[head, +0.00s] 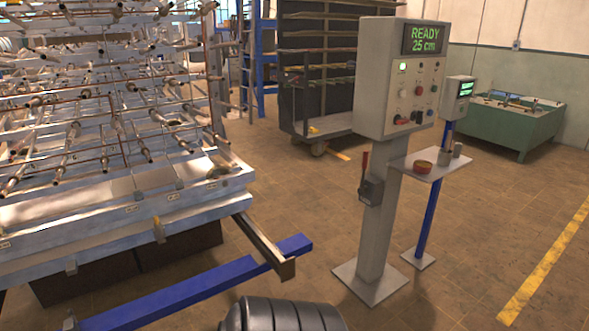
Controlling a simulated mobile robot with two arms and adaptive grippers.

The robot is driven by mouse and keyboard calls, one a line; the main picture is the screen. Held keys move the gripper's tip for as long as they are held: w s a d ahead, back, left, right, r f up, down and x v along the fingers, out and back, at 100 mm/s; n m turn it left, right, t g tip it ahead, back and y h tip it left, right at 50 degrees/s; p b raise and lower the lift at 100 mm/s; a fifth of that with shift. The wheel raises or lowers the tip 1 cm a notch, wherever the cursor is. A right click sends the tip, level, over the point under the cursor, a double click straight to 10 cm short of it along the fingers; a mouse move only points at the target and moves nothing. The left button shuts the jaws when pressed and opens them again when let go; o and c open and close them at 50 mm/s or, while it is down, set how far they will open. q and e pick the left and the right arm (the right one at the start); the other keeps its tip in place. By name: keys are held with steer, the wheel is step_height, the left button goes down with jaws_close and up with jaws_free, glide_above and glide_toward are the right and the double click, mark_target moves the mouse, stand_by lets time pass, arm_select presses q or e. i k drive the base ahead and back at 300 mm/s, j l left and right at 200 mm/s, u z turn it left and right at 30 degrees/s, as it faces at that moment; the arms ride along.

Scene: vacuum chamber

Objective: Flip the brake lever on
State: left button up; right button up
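A small lever with a red handle (365,165) is on the left side of the grey control post (378,240). It rises from a dark grey box (371,190) fixed to the post, and its handle points about straight up. I take it for the brake lever; no label on it is readable from here. Neither of my grippers shows in the head view, and nothing is touching the lever.
The post carries a control panel (404,85) with a display reading "READY 25 cm". A small shelf (440,165) sits to its right. A large rack of metal rods (110,130) and a blue floor beam (190,290) are left. Floor before the post looks clear.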

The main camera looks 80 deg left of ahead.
mark_target(363, 190)
steer(key=u, duration=2.05)
steer(key=i+j+u, duration=0.2)
steer(key=i+j, duration=0.3)
steer(key=i+j+u, duration=0.1)
steer(key=i+j, duration=0.15)
steer(key=i, duration=0.3)
steer(key=i+j, duration=0.25)
steer(key=i, duration=0.15)
steer(key=i+j+u, duration=0.1)
steer(key=i+j, duration=0.15)
steer(key=i, duration=0.15)
steer(key=i+j, duration=0.2)
steer(key=i, duration=0.25)
steer(key=j+u, duration=0.05)
